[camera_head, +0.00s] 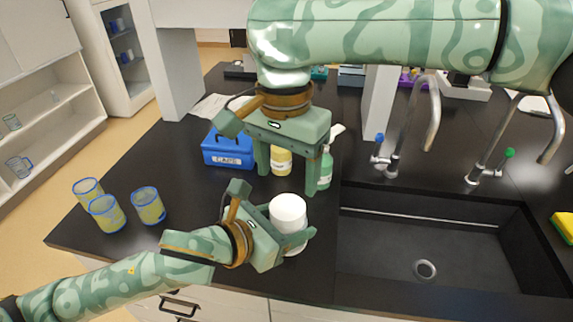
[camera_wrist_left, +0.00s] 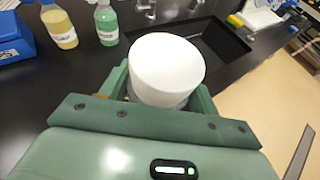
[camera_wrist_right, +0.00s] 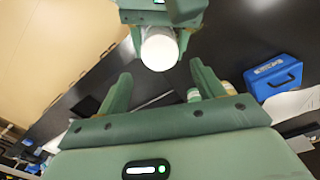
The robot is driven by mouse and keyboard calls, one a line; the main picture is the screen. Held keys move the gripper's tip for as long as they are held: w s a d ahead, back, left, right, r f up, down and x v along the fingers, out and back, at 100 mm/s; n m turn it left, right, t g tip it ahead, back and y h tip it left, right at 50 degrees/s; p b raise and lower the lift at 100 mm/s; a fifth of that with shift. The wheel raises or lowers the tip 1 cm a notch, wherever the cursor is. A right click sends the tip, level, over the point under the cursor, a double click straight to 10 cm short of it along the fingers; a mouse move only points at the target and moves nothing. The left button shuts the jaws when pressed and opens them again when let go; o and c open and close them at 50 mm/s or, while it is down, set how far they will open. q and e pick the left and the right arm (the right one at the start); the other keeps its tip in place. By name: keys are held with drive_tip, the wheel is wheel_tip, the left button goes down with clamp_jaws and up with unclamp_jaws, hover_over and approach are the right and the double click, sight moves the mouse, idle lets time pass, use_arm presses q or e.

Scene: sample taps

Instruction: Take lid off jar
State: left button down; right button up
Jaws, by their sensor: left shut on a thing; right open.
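A jar with a wide white lid (camera_head: 288,210) stands upright at the counter's front, left of the sink. Its lid fills the middle of the left wrist view (camera_wrist_left: 166,62), and the jar body beneath is mostly hidden. My left gripper (camera_head: 292,232) is shut around the jar body, below the lid. The lid sits on the jar. My right gripper (camera_head: 287,182) is open and empty, pointing down above and slightly behind the jar. In the right wrist view the lid (camera_wrist_right: 159,50) shows beyond the open fingers, apart from them.
A blue box (camera_head: 228,149) is farther left. Several yellowish beakers (camera_head: 107,213) stand at the left. The sink (camera_head: 430,240) with taps lies right.

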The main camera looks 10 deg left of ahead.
sight(288, 206)
wheel_tip(288, 206, down, 7)
drive_tip(key=shift+d+f, duration=0.1)
idle(0.3)
drive_tip(key=c, duration=0.8)
drive_tip(key=o, duration=1)
drive_tip(key=shift+o, duration=0.2)
